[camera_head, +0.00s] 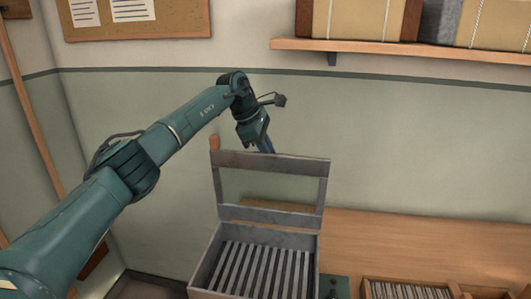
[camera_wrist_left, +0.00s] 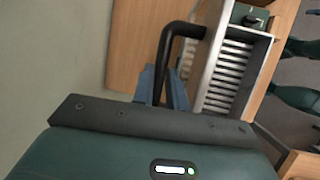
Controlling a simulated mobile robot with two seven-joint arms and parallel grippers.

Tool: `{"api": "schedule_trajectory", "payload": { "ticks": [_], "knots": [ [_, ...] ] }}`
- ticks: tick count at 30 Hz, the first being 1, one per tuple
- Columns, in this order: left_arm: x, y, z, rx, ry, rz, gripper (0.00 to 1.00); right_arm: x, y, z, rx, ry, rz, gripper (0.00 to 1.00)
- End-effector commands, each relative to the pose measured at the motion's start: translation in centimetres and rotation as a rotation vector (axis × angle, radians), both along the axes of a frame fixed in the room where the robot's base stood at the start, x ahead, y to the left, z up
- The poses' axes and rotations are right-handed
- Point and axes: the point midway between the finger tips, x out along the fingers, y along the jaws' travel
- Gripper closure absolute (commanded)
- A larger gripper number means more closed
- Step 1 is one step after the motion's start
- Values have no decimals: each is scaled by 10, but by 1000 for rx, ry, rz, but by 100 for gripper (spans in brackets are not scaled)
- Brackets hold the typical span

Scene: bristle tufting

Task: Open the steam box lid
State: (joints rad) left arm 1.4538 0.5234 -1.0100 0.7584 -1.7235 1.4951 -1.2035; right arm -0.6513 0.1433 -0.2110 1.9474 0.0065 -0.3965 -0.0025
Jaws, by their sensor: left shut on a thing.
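The steam box (camera_head: 205,268) is a grey metal box with a slatted inside, low in the middle of the head view. Its lid (camera_head: 270,159), a frame with a see-through panel, stands raised at about upright. My left gripper (camera_head: 268,147) is behind the lid's top edge, its tips partly hidden by the lid. In the left wrist view, the blue fingers (camera_wrist_left: 162,88) are shut on a dark bent handle (camera_wrist_left: 166,50). The box slats also show there (camera_wrist_left: 228,75). My right gripper is not in view.
A wooden bench (camera_head: 420,231) runs along the wall to the right of the box. Trays of thin pieces (camera_head: 405,290) sit at the lower right. A wooden shelf (camera_head: 400,52) with boxes hangs above. The wall between the lid and shelf is clear.

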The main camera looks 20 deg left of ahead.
Motion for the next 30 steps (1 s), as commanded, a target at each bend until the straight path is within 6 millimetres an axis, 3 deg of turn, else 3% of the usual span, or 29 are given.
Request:
{"api": "schedule_trajectory", "payload": {
  "ticks": [1,24,25,30],
  "knots": [
    [1,0,-11,8,23,2,100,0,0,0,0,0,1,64],
    [12,4,-13,9,22,0,100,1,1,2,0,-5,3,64],
    [12,4,-13,9,22,0,85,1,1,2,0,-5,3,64],
    [12,4,-10,7,16,0,71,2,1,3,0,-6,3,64]
  ]
}}
